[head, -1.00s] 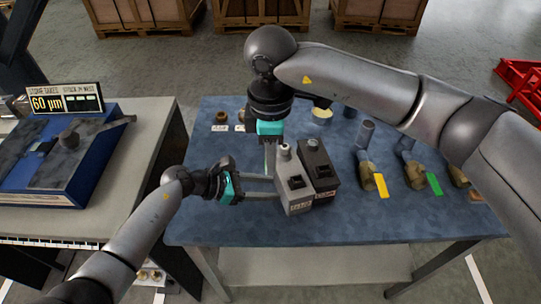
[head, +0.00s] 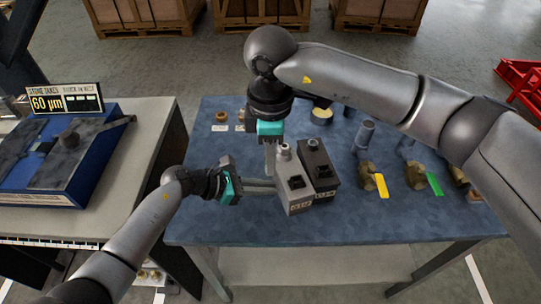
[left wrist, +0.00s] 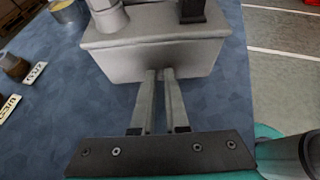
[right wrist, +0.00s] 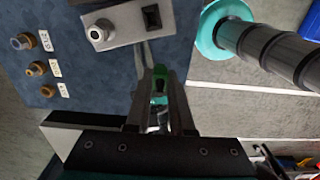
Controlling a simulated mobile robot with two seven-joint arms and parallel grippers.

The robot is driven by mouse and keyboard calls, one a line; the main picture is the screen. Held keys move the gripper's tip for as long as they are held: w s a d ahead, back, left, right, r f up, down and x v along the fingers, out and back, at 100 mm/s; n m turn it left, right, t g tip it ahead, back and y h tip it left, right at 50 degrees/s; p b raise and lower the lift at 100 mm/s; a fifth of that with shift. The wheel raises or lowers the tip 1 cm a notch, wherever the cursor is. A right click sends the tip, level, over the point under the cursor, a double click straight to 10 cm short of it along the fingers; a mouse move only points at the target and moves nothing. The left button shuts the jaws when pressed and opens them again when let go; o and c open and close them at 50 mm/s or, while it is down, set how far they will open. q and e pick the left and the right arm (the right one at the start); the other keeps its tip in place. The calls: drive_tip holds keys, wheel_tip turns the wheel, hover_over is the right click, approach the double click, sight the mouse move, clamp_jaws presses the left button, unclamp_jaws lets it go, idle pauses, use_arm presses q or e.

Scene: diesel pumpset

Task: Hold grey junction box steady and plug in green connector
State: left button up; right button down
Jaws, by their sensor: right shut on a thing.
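The grey junction box (head: 295,200) stands on the blue table top, with a round gland and a black socket on top. It also shows in the left wrist view (left wrist: 155,58) and the right wrist view (right wrist: 128,25). My left gripper (head: 274,187) points at the box's left side. Its fingers (left wrist: 160,75) are close together with a narrow gap, their tips at or against the wall; contact is unclear. My right gripper (head: 270,170) points down left of the gland, shut on the green connector (right wrist: 160,75), which its fingers partly hide.
A dark box (head: 319,170) stands right beside the grey one. Brass fittings with yellow (head: 381,185) and green (head: 435,183) tags lie to the right. Small labelled fittings (head: 221,118) stand at the back left. The front of the table is clear.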

use_arm(q)
drive_tip(key=o, duration=1.4)
drive_tip(key=shift+c, duration=0.2)
drive_tip(key=shift+a+r, duration=0.2)
drive_tip(key=shift+c, duration=1.4)
drive_tip(key=shift+t+h, duration=0.3)
drive_tip(key=a+r, duration=0.1)
drive_tip(key=r, duration=0.1)
drive_tip(key=s+a+r, duration=0.2)
drive_tip(key=a+r, duration=0.1)
drive_tip(key=shift+r, duration=0.3)
drive_tip(key=c, duration=0.4)
approach(293, 179)
drive_tip(key=shift+h, duration=0.3)
drive_tip(key=x, duration=0.8)
drive_tip(key=shift+d+f, duration=0.15)
drive_tip(key=shift+f, duration=0.1)
drive_tip(key=shift+c, duration=0.2)
clamp_jaws()
drive_tip(key=shift+c, duration=0.5)
unclamp_jaws()
